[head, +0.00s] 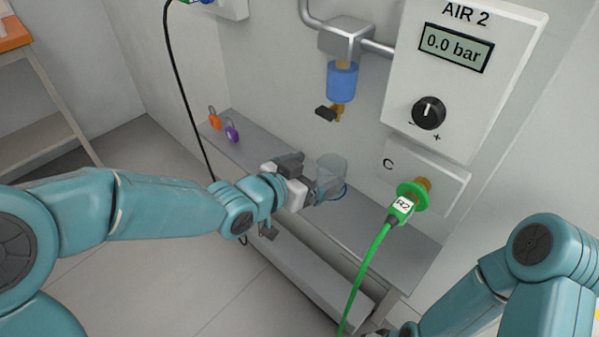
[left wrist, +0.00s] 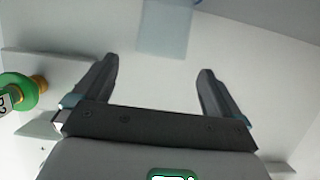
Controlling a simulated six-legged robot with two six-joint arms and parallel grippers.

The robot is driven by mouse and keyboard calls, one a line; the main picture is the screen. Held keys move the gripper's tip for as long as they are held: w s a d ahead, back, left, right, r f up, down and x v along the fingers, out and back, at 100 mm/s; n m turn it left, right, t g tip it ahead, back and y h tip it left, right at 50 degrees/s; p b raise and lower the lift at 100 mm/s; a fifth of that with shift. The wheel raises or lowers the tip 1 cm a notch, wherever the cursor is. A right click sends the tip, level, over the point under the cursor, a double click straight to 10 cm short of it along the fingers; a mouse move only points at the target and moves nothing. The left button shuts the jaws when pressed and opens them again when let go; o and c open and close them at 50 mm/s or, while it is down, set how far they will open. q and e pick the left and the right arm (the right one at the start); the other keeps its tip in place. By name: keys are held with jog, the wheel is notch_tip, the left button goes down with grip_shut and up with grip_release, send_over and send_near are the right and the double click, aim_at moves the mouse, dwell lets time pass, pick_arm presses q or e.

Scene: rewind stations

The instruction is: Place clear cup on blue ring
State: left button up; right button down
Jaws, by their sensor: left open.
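The clear cup (head: 333,173) stands at the shelf in the head view, just beyond my left gripper (head: 309,176). The left gripper is open and empty. In the left wrist view the cup shows as a pale bluish see-through shape (left wrist: 165,28) at the top edge, ahead of and apart from the two spread fingers (left wrist: 157,80). A thin blue arc, part of the blue ring (head: 344,192), shows at the cup's lower right. The fingers and cup hide the rest, so I cannot tell whether the cup sits inside it. My right arm is at the lower right; its gripper is out of view.
The grey shelf (head: 384,233) runs along the wall. An orange padlock (head: 214,119) and a purple padlock (head: 231,132) stand at its far left. A blue filter bowl (head: 341,82) hangs above. A green hose (head: 369,267) drops from port C across the shelf's right part.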

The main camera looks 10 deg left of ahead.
pick_arm(q)
jog(key=p+v, duration=0.1)
jog(key=v, duration=0.4)
jog(key=shift+s+a, duration=0.1)
dwell(0.4)
